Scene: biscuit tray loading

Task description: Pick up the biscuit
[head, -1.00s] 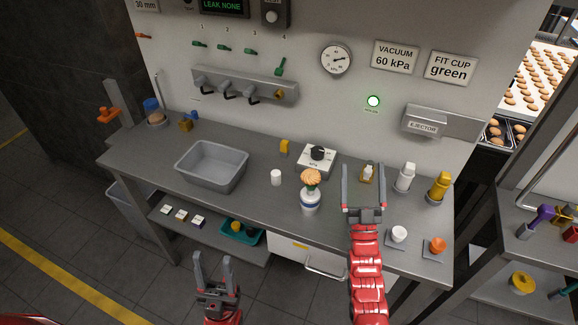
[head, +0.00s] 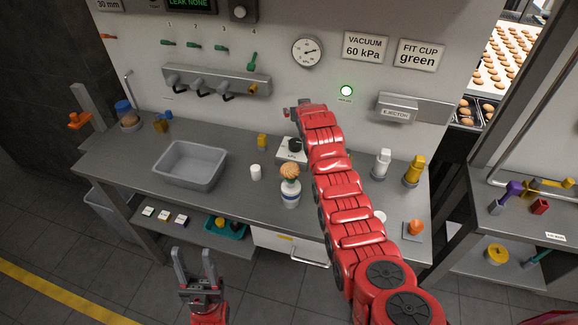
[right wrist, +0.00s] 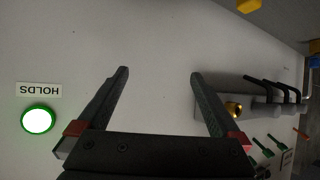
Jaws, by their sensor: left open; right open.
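A tan, ridged biscuit (head: 289,170) sits on top of a white stand with a blue band (head: 290,195), near the front of the grey bench. My right gripper (head: 296,108) reaches past it to the back wall, above a box with a black knob. In the right wrist view this gripper (right wrist: 160,73) is open and empty, its fingers before the white wall; the biscuit is not seen there. My left gripper (head: 193,252) is open and empty, fingers pointing up, in front of the bench and low left of the biscuit.
A grey bin (head: 188,163) stands on the bench (head: 225,195) at left. A small white cylinder (head: 256,172) is left of the biscuit. White and yellow bottles (head: 414,170) stand at right. A lit green lamp (right wrist: 38,120) and wall hooks flank my right gripper.

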